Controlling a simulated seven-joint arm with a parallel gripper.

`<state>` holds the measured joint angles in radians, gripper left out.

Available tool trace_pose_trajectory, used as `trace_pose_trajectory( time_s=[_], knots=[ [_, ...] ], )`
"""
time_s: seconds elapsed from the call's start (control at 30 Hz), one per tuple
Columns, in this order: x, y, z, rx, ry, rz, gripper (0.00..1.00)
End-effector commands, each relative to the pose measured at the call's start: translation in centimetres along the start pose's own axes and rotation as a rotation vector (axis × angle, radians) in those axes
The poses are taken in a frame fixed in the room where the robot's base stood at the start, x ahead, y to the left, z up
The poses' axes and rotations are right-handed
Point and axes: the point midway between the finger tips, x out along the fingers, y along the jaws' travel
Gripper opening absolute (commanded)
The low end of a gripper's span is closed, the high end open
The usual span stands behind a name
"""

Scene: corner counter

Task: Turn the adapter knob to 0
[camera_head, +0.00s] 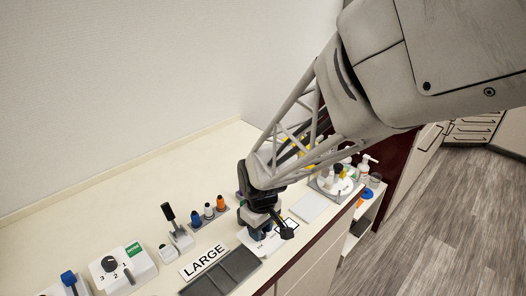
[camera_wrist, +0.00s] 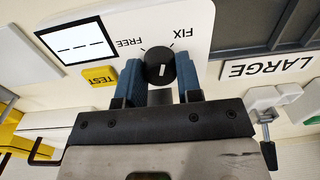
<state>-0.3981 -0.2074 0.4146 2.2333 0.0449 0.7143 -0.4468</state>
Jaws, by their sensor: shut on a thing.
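My gripper (camera_wrist: 158,80) has its two blue fingers on either side of a black round knob (camera_wrist: 159,62) on a white device (camera_wrist: 205,20). The fingers are shut on this knob, whose printed marks read FREE and FIX. In the head view, my gripper (camera_head: 264,226) is down at the counter over this device, and the knob is hidden there. Another black knob (camera_head: 109,264) sits on a white box (camera_head: 142,266) at the lower left, with 3, 2 and 1 printed beside it. I cannot read a 0 in either view.
A display (camera_wrist: 76,45) and a yellow TEST button (camera_wrist: 100,77) are beside the held knob. The LARGE sign (camera_head: 204,262) and a dark tray (camera_head: 222,274) lie left of my gripper. Coloured knobbed parts (camera_head: 209,211) stand behind them. Bottles (camera_head: 364,167) stand at right.

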Motion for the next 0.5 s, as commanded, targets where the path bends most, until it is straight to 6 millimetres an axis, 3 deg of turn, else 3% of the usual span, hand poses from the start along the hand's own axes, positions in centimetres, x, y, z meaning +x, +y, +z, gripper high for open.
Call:
trace_pose_trajectory(
  time_s=[0.5],
  knots=[
    [-0.01,-0.03,-0.01,-0.489,-0.016,0.000,0.09]
  ],
)
